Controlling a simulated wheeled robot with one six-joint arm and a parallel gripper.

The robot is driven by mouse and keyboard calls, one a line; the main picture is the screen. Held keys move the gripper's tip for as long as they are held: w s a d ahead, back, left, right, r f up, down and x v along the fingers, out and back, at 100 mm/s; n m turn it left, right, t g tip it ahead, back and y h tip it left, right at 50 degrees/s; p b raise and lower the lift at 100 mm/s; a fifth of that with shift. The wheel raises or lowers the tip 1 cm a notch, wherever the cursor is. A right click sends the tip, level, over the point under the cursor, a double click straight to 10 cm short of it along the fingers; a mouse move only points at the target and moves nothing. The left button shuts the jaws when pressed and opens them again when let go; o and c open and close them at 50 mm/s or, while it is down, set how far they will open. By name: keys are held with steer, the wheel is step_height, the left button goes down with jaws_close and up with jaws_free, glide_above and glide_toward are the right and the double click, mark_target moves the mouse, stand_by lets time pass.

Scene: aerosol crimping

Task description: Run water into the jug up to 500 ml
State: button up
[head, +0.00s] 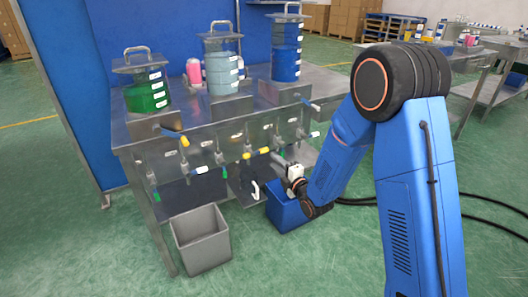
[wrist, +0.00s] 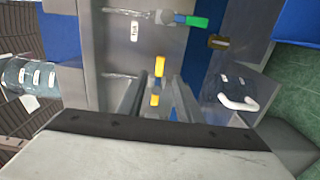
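The jug shows by its white handle (head: 255,190) below the front row of taps; its body is hard to make out. In the wrist view its handle (wrist: 238,103) is at the right, with small white marks beside it. My gripper (head: 280,160) is in front of the middle taps, above the jug. In the wrist view my gripper (wrist: 160,85) has its two fingers apart, with yellow tap handles (wrist: 160,66) showing between and beyond them. The yellow handles also show in the head view (head: 264,150). Contact cannot be told. The water level is not visible.
On the metal table (head: 190,120) stand a green tank (head: 147,95), a pale water tank (head: 222,74) and a blue tank (head: 286,64). Other taps have blue, white and green handles. A grey bin (head: 202,240) and a blue bin (head: 285,212) stand on the floor below.

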mark_target(265, 151)
steer(key=x, duration=1)
steer(key=shift+a, duration=0.1)
jaws_close()
